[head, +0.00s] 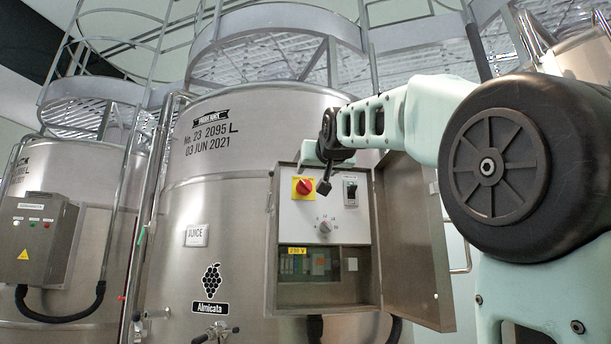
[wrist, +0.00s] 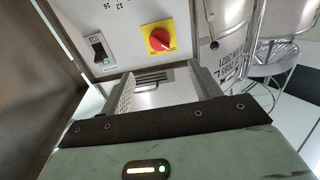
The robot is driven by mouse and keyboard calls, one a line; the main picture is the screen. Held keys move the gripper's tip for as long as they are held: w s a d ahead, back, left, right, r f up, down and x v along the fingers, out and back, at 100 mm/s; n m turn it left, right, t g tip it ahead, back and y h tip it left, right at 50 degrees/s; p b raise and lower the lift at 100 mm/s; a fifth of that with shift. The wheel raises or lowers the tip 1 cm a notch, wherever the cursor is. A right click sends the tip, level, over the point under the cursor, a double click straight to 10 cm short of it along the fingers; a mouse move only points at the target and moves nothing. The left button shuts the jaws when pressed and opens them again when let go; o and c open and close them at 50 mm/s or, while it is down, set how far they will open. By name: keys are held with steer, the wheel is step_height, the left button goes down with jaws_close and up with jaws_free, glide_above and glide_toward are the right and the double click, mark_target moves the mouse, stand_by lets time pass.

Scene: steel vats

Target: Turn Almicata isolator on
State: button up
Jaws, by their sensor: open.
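The Almicata vat (head: 250,120) carries an open control box with a light panel (head: 300,215). The isolator, a red rotary knob on a yellow square plate (head: 304,187), sits at the panel's upper left. In the wrist view the isolator (wrist: 160,39) lies just beyond and above the gap between my fingertips. My gripper (head: 325,184) is in front of the panel, just right of the isolator in the head view. In the wrist view my gripper (wrist: 161,72) is open, with nothing between its fingers. The knob's exact setting is too small to tell.
A black switch (head: 351,190) is right of the isolator and a grey dial (head: 325,227) below. The box door (head: 412,240) stands open on the right. Another vat with a closed grey box (head: 38,238) is at left. A ladder rail (head: 160,190) runs up the vat's left side.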

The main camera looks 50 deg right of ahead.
mark_target(306, 186)
steer(key=p+x, duration=0.4)
steer(key=x, duration=0.9)
steer(key=shift+w+d+f+p, duration=0.1)
steer(key=shift+w+d+p, duration=0.15)
steer(key=shift+p, duration=0.05)
steer(key=c, duration=1)
